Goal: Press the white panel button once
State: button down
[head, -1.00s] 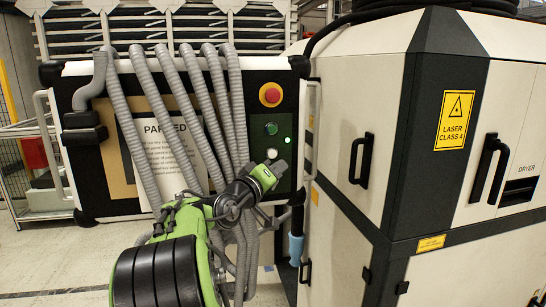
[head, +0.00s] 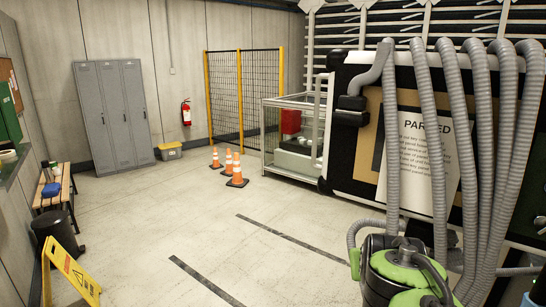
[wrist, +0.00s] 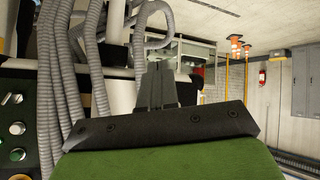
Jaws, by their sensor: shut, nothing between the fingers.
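The white panel button (wrist: 17,128) shows at the left edge of the upside-down wrist view, pale and round in a metal ring. A green button (wrist: 17,154) is beside it on the dark control panel (wrist: 35,122). My gripper (wrist: 158,72) is in the middle of the wrist view, its fingers shut and empty. It is apart from the button, which lies well to the left of the fingers in that view. The head view shows part of my green and black arm, but neither my fingertips nor the button.
Several grey hoses (head: 425,130) hang in front of the parked sign (head: 412,165) and also near my gripper in the wrist view (wrist: 75,85). Several orange cones (head: 237,170), a yellow floor sign (head: 70,270) and a bin (head: 58,235) stand leftward. The middle floor is open.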

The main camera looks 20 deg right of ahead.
jog(key=s+a+f+n+y, duration=0.2)
jog(key=s+a, duration=0.1)
jog(key=a, duration=0.4)
jog(key=s+a+f+n+y, duration=0.2)
jog(key=s+a+f, duration=0.1)
jog(key=a, duration=0.4)
jog(key=s+a+f+n+g+y, duration=0.1)
jog(key=s+a+f+n+y, duration=0.1)
jog(key=a, duration=0.5)
jog(key=shift+s+a+f+y, duration=0.25)
jog(key=shift+s+y, duration=0.25)
jog(key=shift+s, duration=0.4)
